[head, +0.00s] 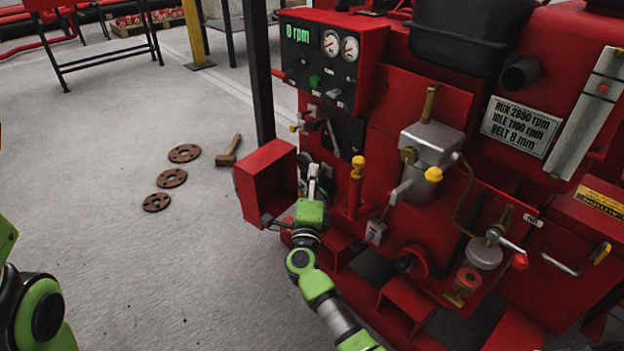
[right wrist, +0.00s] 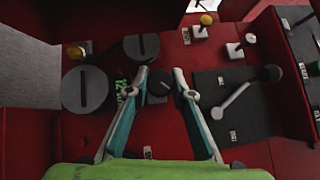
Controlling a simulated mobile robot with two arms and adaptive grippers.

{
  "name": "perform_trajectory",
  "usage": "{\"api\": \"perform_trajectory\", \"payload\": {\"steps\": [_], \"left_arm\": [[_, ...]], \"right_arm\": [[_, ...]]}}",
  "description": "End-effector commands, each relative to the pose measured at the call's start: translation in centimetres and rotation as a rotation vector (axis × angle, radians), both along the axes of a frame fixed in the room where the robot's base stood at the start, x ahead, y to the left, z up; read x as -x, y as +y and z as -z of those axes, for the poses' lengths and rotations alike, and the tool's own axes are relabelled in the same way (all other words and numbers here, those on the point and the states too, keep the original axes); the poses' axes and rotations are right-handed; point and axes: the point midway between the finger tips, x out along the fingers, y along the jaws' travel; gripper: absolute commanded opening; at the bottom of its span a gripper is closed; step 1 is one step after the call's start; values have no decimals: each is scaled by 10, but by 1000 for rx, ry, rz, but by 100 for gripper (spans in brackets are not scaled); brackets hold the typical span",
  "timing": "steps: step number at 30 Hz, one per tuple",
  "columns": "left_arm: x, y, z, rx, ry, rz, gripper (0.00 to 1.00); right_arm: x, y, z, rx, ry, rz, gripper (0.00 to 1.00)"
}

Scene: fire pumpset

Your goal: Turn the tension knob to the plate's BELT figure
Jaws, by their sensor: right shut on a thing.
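The rating plate (head: 520,125) on the red pumpset reads RUN 2650 rpm, IDLE 1100 rpm, BELT 8 mm. My right gripper (head: 314,180) reaches down beside the open red box at the pumpset's left side. In the right wrist view my right gripper (right wrist: 161,76) is shut on a small dark round knob, the tension knob (right wrist: 158,88), one finger on each side. A green readout (right wrist: 122,92) left of the knob seems to start with 12 and is partly hidden by a finger. My left gripper is out of view; only part of my left arm shows.
Two slotted grey caps (right wrist: 85,89) sit left of the knob. A lever (right wrist: 232,100) on a dark plate stands to its right. A red panel box (head: 265,184) juts out beside my right arm. Rusty discs (head: 172,178) and a hammer (head: 229,150) lie on the floor.

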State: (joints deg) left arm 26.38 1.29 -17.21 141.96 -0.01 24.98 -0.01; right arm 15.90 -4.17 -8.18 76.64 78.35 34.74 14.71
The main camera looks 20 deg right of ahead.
Motion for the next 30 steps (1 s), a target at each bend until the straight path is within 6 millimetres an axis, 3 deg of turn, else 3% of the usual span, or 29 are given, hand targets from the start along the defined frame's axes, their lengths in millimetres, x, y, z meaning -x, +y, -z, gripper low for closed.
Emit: {"api": "perform_trajectory", "payload": {"steps": [1,2,3,16,30], "left_arm": [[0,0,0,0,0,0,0],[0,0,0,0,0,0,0],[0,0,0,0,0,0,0],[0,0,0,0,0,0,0],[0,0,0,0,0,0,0]], "right_arm": [[1,1,3,-2,4,-2,1],[1,1,3,-2,4,-2,27],[1,1,3,-1,5,-2,30],[9,5,4,-1,4,-1,30],[91,44,17,-2,5,-1,30]]}}
